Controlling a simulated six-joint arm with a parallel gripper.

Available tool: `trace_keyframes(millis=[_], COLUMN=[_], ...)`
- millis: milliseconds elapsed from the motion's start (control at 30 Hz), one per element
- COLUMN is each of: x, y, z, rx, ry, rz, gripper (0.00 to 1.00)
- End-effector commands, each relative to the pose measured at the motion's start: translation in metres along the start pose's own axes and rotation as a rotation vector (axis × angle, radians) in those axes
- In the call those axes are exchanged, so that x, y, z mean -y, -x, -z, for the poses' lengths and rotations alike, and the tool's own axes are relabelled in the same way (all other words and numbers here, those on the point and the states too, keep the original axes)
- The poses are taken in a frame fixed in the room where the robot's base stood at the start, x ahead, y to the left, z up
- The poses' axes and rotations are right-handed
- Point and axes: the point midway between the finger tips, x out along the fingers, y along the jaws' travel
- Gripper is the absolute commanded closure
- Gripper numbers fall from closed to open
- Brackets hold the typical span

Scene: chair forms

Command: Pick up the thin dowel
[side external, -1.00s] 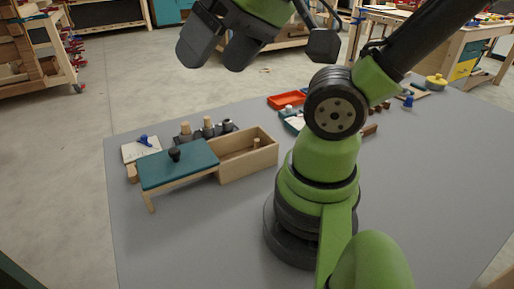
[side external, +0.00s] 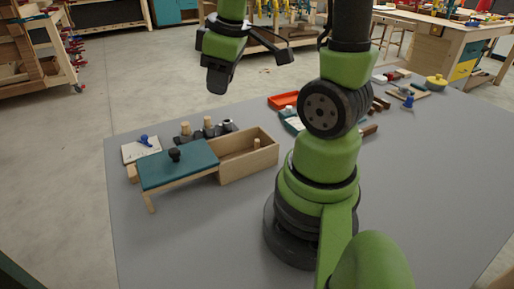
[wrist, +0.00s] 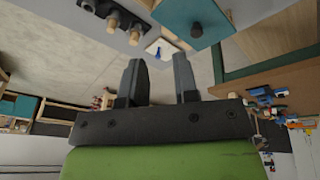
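Light wooden dowels stand in a dark holder (side external: 196,138) behind the teal-topped box; one dowel (side external: 186,128) is at left, another (side external: 208,121) is beside it. A further short wooden peg (side external: 256,142) stands in the open part of the wooden box (side external: 248,163). I cannot tell for sure which one is the thin dowel. The holder also shows at the top of the wrist view (wrist: 124,20). My gripper (wrist: 158,68) is open, with an empty gap between its two fingers. In the side view it hangs high above and behind the holder.
A teal lid (side external: 180,166) with a black knob covers the box's left part. A white pad (side external: 142,150) with a blue item lies left of the holder. A red tray (side external: 283,101) and small tools lie farther back. The grey table's front left is clear.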

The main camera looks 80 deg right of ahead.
Motion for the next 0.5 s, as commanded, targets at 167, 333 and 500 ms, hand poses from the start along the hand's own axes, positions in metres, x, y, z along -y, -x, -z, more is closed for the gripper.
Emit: trace_keyframes(millis=[167,333,500], x=[-0.045,-0.063,-0.067], y=[-0.058,-0.092,-0.107], z=[-0.038,-0.071,-0.084], rx=[0.159,0.219,0.231], ry=[0.209,0.356,0.416], rz=[0.058,0.133,0.164], gripper=[0.72,0.72,0.72])
